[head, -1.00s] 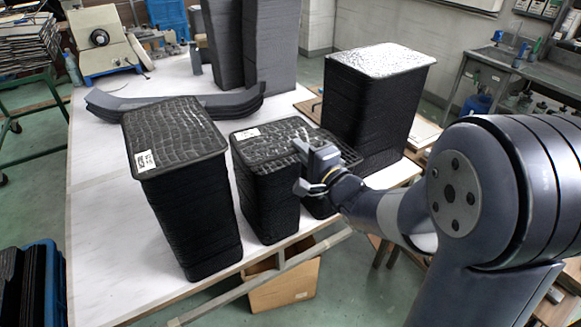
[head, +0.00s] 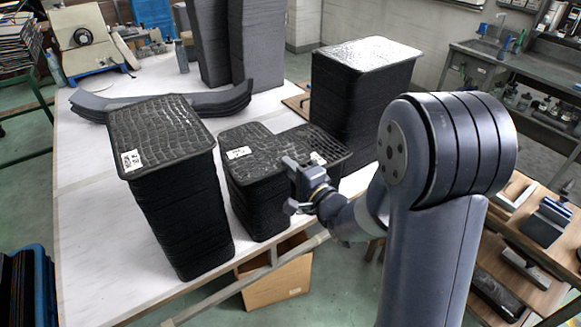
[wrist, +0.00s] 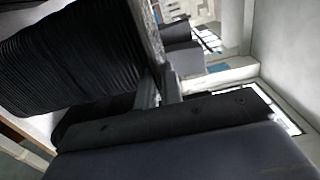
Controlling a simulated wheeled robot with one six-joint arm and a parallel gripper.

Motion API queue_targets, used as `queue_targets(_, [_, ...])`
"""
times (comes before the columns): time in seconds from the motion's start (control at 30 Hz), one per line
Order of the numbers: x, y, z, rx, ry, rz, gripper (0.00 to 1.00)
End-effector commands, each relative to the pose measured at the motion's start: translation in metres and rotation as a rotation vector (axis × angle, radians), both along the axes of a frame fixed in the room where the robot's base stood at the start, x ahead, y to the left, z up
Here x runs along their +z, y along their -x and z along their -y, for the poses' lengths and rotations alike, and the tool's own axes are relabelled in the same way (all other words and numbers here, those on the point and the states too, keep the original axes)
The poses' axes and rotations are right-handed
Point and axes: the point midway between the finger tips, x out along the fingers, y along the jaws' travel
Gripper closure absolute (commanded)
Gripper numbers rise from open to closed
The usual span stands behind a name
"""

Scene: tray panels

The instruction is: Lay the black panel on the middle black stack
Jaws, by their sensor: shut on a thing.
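The middle black stack (head: 258,207) stands between two others at the table's front edge, with a white label on its top left. My gripper (head: 303,168) is shut on the near edge of a black, ridged panel (head: 318,143) at the right of this stack. The panel looks roughly level and extends right past the stack. I cannot tell whether it touches the stack or hangs just above it. In the wrist view the panel (wrist: 148,32) shows nearly edge-on between my fingers. The fingertips are partly hidden.
A taller black stack (head: 175,215) stands left, and another tall one (head: 350,105) stands behind and right, close to the panel. Curved grey pieces (head: 215,104) lie behind. White table surface (head: 90,220) is clear at left. A cardboard box (head: 275,285) sits below the front edge.

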Motion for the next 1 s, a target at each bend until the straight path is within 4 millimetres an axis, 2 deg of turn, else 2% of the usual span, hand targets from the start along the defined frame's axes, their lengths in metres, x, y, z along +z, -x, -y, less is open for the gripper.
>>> queue_targets(0.03, [-0.002,0.000,0.000,0.000,0.000,0.000,0.92])
queue_targets(0.3, [-0.001,0.000,0.000,0.000,0.000,0.000,0.71])
queue_targets(0.63, [0.004,0.000,0.000,0.000,0.000,0.000,0.71])
queue_targets(0.77, [0.001,0.016,0.012,-0.003,0.000,0.001,0.71])
queue_targets(1.0, [0.001,0.061,0.044,-0.006,0.000,0.001,0.71])
